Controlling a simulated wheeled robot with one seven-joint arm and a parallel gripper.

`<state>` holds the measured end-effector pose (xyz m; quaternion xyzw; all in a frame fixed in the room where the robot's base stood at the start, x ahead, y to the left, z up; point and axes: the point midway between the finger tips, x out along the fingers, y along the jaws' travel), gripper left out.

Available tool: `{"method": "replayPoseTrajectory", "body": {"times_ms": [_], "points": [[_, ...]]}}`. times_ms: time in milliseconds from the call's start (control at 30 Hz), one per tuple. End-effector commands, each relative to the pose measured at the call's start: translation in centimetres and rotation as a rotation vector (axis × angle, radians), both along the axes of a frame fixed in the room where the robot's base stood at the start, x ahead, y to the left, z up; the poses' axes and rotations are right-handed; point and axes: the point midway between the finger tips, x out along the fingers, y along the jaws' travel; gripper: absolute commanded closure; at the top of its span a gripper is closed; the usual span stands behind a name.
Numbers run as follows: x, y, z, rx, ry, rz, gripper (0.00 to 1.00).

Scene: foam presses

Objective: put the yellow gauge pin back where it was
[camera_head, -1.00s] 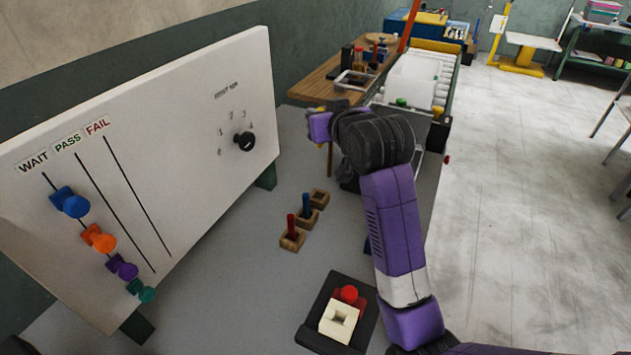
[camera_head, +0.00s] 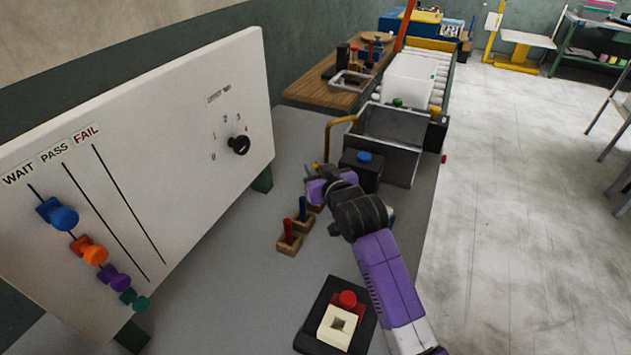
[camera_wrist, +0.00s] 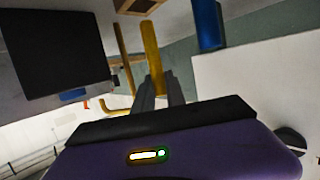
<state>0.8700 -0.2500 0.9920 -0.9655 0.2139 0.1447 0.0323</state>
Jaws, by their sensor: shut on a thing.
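My gripper (camera_head: 318,183) is shut on the yellow gauge pin, low over the row of wooden blocks. In the wrist view, the yellow pin (camera_wrist: 152,52) extends from between the two fingers (camera_wrist: 159,92); in the head view only a bit of yellow (camera_head: 316,167) shows above my gripper. The far wooden block (camera_head: 315,207) is mostly hidden under my gripper. The wrist view shows a wooden block with a square socket (camera_wrist: 140,5) near the pin's far end. I cannot tell whether they touch.
The red pin (camera_head: 288,231) and blue pin (camera_head: 303,208) stand in neighbouring blocks; the blue one is close in the wrist view (camera_wrist: 207,24). A black box with a blue button (camera_head: 364,157) stands just behind. A panel (camera_head: 190,130) rises at left.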

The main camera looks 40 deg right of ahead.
Motion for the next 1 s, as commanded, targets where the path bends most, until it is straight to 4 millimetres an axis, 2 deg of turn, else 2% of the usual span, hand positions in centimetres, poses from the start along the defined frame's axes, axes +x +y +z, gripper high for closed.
{"method": "replayPoseTrajectory", "body": {"times_ms": [200,300,700,733,833,1000], "points": [[-0.1,0.0,-3.2,0.001,0.004,-0.001,1.0],[-0.1,0.0,-3.9,0.001,0.002,-0.001,1.0],[0.0,0.0,-4.4,0.0,0.001,0.0,1.0],[0.0,0.0,-4.4,0.001,0.002,0.0,0.82],[-0.1,0.0,-4.3,0.001,0.002,0.0,0.63],[0.0,0.0,-4.3,0.001,0.002,0.0,0.62]]}}
